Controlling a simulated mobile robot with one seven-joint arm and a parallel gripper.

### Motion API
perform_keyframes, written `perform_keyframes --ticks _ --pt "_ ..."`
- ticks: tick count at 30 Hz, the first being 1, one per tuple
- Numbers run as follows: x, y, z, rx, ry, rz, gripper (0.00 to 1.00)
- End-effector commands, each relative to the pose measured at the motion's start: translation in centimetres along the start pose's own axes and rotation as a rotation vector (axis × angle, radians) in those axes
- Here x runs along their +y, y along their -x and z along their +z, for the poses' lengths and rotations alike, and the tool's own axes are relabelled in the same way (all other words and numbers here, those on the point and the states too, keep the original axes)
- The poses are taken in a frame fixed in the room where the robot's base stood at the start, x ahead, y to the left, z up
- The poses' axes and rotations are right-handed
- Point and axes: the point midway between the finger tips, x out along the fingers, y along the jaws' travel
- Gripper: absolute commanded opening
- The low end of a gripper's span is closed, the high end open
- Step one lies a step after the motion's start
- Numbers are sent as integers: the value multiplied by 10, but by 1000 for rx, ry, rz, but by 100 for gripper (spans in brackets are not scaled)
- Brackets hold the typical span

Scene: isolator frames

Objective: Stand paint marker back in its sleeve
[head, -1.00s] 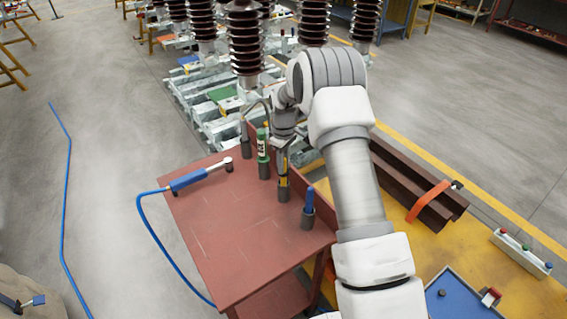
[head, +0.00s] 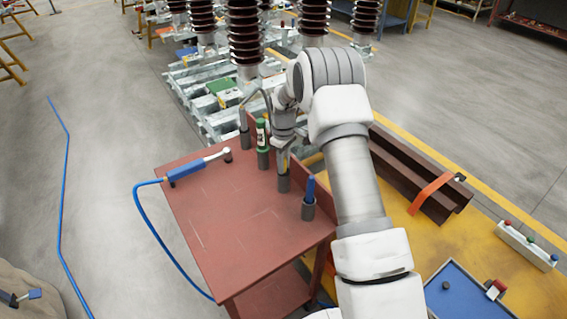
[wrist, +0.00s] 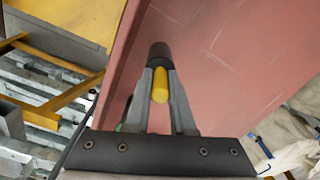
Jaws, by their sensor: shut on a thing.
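The paint marker, with a yellow end (wrist: 160,85), is between the two grey fingers of my gripper (wrist: 160,72) in the wrist view. My gripper (head: 284,165) is shut on it and points down over the red table top in the head view. A dark grey sleeve (head: 284,183) stands upright on the table directly below the fingers. In the wrist view the sleeve (wrist: 160,52) lies just beyond the fingertips, in line with the marker. The marker's lower end is hidden, so I cannot tell how deep it sits in the sleeve.
A blue marker (head: 310,188) stands in a sleeve in front. A blue-handled tool (head: 186,171) lies left. The front left is clear.

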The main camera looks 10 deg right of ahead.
Motion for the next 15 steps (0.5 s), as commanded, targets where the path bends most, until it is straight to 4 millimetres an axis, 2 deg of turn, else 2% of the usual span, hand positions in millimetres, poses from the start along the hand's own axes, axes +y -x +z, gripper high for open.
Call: perform_keyframes --ticks 8,9,14,15 --pt "0 1 0 0 0 0 0" --pt "0 1 0 0 0 0 26" --pt "0 1 0 0 0 0 55" --pt "0 1 0 0 0 0 57"
